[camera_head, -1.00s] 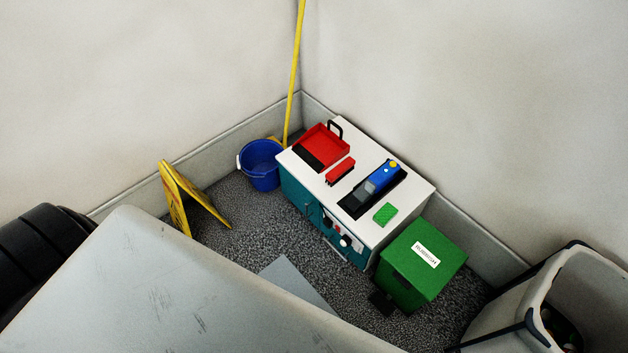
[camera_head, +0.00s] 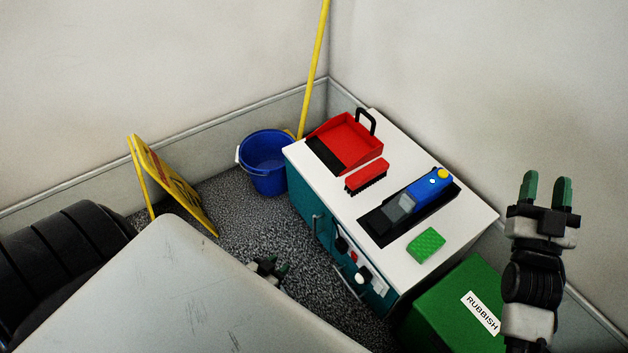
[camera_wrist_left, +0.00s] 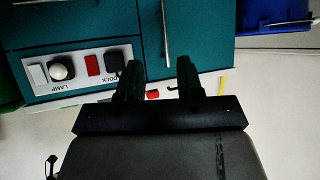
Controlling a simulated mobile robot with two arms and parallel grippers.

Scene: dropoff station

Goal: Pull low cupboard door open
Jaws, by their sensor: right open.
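The low cupboard has a white top (camera_head: 400,166) and a teal front. Its teal door (camera_head: 303,207) looks closed, with an upright bar handle (camera_head: 317,228). In the left wrist view, upside down, the door (camera_wrist_left: 205,30) and handle (camera_wrist_left: 165,35) show beyond my fingers. My left gripper (camera_head: 272,266) is low in front of the cupboard, apart from the handle. Its fingers (camera_wrist_left: 161,78) are open and empty, the handle roughly in line with the gap. My right gripper (camera_head: 546,188) is raised, open and empty at the right, above the green rubbish bin.
A switch panel (camera_wrist_left: 80,68) is beside the door. A red dustpan, red brush, blue device and green sponge (camera_head: 426,245) lie on top. A blue bucket (camera_head: 266,160) and yellow sign (camera_head: 170,183) stand left; the green rubbish bin (camera_head: 450,310) stands right. Carpet before the door is free.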

